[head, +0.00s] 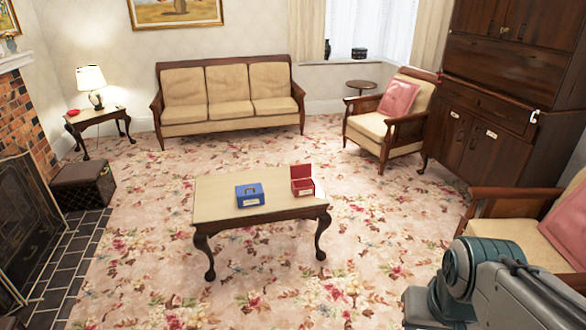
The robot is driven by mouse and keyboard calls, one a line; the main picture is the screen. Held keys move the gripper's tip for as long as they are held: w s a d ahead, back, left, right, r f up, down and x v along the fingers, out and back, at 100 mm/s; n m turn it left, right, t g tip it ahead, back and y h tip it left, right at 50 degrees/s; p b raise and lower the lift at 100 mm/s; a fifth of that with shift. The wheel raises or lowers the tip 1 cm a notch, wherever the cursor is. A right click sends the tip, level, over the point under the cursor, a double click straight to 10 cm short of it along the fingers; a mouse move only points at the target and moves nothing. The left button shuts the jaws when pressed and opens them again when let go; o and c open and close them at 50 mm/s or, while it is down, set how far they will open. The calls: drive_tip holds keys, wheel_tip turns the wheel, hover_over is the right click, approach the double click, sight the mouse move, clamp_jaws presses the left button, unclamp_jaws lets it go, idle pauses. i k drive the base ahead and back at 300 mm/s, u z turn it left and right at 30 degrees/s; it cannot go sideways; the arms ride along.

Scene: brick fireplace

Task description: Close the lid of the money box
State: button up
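A red box (303,190) stands near the right end of the low coffee table (217,205). Its lid (301,172) is raised and open. A blue box (249,195) with a handle on top stands on the same table to the left of the red one and looks shut. Labels show on both boxes, too small to read, so I cannot tell from them which is the money box. My arm shows at the lower right, well apart from the table. My gripper is not in view.
Flowered carpet (375,235) lies open around the coffee table. A sofa (228,95) stands behind it, armchairs (393,117) at the right, and a footstool (83,186) beside the fireplace at the left. A tall dark cabinet (483,140) stands at the back right.

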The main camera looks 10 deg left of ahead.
sight(303, 170)
drive_tip(key=u, duration=1.8)
drive_tip(key=i, duration=6.95)
drive_tip(key=z, duration=3.9)
